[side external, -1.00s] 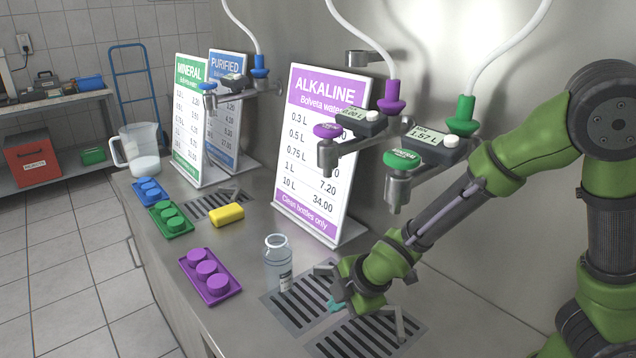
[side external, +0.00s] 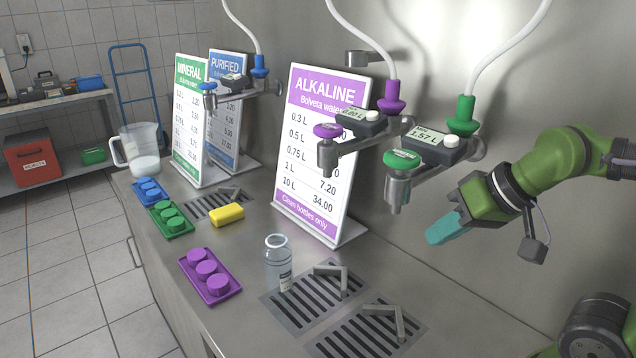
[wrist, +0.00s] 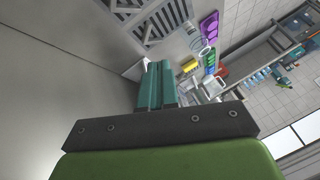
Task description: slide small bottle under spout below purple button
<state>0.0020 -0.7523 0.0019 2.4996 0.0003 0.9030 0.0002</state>
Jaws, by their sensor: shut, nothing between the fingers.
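The small clear bottle (side external: 278,264) stands upright at the left edge of the drain grate (side external: 318,318) below the purple-button spout. The purple button (side external: 327,130) sits on top of its metal spout (side external: 326,158), beside a grey display. My gripper (side external: 436,236) is shut and empty, raised at the right, well apart from the bottle.
A green button (side external: 402,158) and spout stand right of the purple one, above a second grate (side external: 340,348). The alkaline sign (side external: 318,205) stands behind the bottle. A purple cap tray (side external: 209,276) and yellow block (side external: 226,214) lie to the left. Counter between is bare.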

